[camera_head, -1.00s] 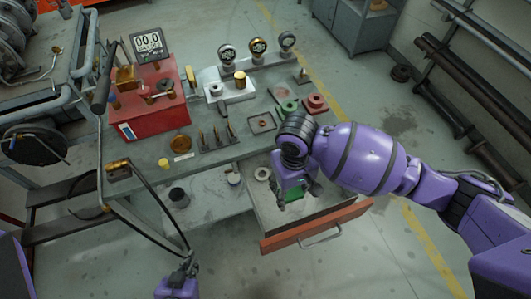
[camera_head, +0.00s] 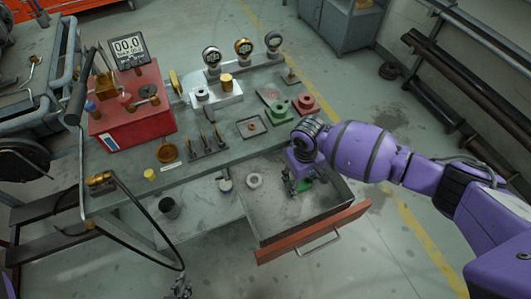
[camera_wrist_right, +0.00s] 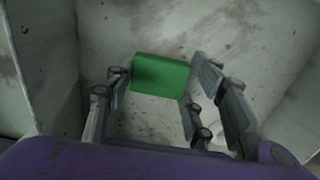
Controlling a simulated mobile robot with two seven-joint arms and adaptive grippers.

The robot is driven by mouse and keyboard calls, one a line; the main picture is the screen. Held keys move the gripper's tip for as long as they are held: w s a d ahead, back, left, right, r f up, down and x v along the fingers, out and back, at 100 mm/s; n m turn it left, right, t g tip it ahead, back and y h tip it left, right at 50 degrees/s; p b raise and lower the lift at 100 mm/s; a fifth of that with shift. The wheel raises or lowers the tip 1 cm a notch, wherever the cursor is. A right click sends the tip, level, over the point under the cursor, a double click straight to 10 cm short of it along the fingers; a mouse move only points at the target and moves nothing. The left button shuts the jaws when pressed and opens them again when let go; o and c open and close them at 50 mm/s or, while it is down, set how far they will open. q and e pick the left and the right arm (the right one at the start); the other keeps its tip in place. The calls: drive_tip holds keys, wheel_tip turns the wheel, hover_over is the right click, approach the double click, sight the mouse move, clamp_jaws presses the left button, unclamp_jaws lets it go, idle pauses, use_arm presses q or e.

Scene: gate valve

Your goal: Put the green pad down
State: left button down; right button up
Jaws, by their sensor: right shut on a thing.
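The green pad (camera_wrist_right: 160,74) is between the fingers of my right gripper (camera_wrist_right: 158,88) in the right wrist view. The gripper is shut on it. In the head view, the pad (camera_head: 303,185) shows as a small green patch under my right gripper (camera_head: 297,181), inside or just over the open drawer (camera_head: 263,214). I cannot tell whether the pad touches the drawer floor. My left gripper (camera_head: 178,287) is at the bottom edge of the head view, low in front of the bench and away from the pad. Its fingers are too small and cut off to judge.
The drawer's red front (camera_head: 312,233) sticks out from the bench. A pale ring (camera_head: 254,181) lies in the drawer, left of my right gripper. The bench top holds a red box (camera_head: 131,113), a green part (camera_head: 279,112) and a red part (camera_head: 306,104). A hose (camera_head: 150,207) hangs at the left.

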drive_tip(key=shift+f, duration=0.15)
drive_tip(key=shift+f, duration=0.1)
drive_tip(key=shift+f, duration=0.15)
drive_tip(key=o, duration=1.2)
drive_tip(key=r, duration=0.6)
drive_tip(key=r+p, duration=0.1)
drive_tip(key=r, duration=0.5)
drive_tip(key=shift+w+a+r+p, duration=0.2)
drive_tip(key=shift+r+p, duration=0.05)
drive_tip(key=shift+p, duration=0.05)
